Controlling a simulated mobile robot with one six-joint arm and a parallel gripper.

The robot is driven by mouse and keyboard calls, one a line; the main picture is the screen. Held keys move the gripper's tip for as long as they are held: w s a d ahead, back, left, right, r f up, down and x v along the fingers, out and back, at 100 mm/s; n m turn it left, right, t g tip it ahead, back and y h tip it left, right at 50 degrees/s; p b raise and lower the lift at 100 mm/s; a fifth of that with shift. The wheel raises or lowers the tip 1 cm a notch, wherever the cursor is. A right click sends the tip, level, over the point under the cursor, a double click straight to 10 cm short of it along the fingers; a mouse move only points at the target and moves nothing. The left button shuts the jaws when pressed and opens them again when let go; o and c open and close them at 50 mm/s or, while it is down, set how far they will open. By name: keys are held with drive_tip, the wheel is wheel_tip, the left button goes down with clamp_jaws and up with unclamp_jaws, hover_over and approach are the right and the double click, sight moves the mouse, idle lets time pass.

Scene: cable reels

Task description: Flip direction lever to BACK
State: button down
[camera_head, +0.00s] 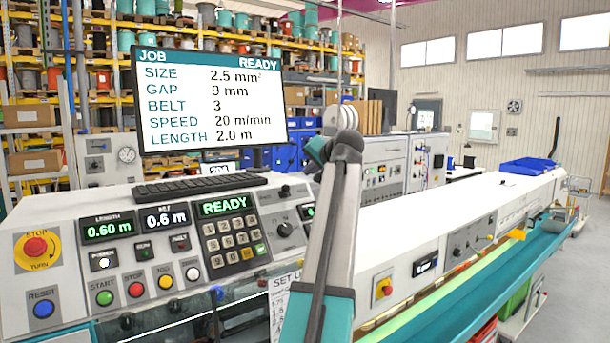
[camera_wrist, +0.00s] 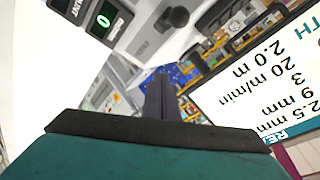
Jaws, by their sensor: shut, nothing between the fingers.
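In the wrist view, my gripper (camera_wrist: 160,84) shows as dark fingers held together, with nothing between them. A black knob or lever end (camera_wrist: 172,18) stands from a light panel just beyond the fingertips in the picture; I see no contact. Its label is not readable, so I cannot tell whether it is the direction lever or which way it is set. No lever marked BACK is readable in either view.
The panel carries buttons, a red stop button (camera_head: 35,247), a keypad (camera_head: 233,240) and a rotary knob (camera_head: 284,229). A job screen (camera_head: 208,102) stands above a keyboard (camera_head: 200,186). A long white machine bed (camera_head: 430,218) runs off right. A small display (camera_wrist: 104,20) shows 0.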

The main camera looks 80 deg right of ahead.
drive_tip(key=a+r+b, duration=0.1)
drive_tip(key=a+b, duration=0.2)
drive_tip(key=a, duration=0.6)
drive_tip(key=shift+w+a+r+b, duration=0.2)
drive_tip(key=shift+a+r+b, duration=0.2)
drive_tip(key=shift+r, duration=0.1)
